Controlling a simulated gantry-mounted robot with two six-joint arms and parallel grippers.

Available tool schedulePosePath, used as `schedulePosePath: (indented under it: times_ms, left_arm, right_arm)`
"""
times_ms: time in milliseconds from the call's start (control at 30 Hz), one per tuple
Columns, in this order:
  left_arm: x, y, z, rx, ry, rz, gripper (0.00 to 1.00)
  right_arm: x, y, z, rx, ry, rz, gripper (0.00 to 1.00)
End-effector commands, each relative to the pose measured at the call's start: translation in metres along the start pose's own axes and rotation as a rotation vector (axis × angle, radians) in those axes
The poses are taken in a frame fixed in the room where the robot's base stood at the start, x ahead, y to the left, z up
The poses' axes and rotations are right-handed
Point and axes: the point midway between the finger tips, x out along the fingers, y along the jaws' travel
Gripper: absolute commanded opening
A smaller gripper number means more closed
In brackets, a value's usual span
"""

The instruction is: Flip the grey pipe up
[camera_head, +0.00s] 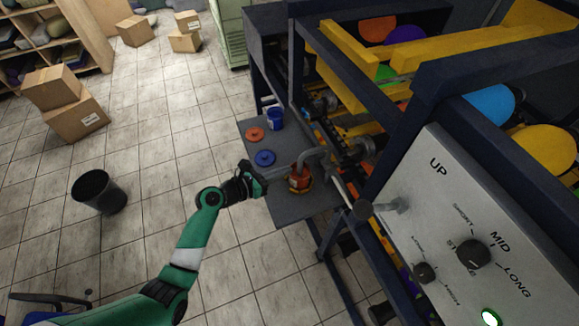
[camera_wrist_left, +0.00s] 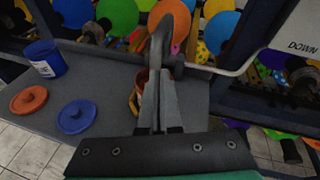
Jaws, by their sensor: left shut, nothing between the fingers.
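The grey pipe (camera_head: 314,156) arches from the machine over the side table, above an orange container (camera_head: 299,183). In the left wrist view the bent pipe (camera_wrist_left: 160,40) rises just beyond my fingertips. My left gripper (camera_head: 285,171) reaches in from the left at the pipe's near side. Its fingers (camera_wrist_left: 160,85) are shut with nothing between them. They overlap the pipe in view; I cannot tell whether they touch it. The orange container (camera_wrist_left: 141,82) is partly hidden behind the fingers. My right gripper is in neither view.
A blue container (camera_head: 275,118), an orange lid (camera_head: 255,134) and a blue lid (camera_head: 264,158) sit on the grey side table (camera_head: 285,212). The control panel (camera_head: 490,230) and machine frame crowd the right. A black bin (camera_head: 98,191) and boxes stand on the floor at left.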

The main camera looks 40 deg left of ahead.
Motion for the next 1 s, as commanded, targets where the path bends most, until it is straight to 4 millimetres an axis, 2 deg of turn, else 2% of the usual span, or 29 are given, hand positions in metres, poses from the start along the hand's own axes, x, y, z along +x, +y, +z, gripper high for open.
schedulePosePath:
  times_ms: [33,233,667,1000]
  left_arm:
    - [0.006,0.0,0.011,0.004,-0.004,0.0,0.0]
    - [0.019,0.0,0.024,0.002,-0.002,0.001,0.0]
    - [0.021,0.0,0.026,0.002,0.001,0.002,0.0]
    - [0.024,-0.009,0.035,0.015,0.051,0.009,0.0]
  right_arm:
    - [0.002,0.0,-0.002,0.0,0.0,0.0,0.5]
    - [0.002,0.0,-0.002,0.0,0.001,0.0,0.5]
    - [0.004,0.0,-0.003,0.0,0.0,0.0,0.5]
    - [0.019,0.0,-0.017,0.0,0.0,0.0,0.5]
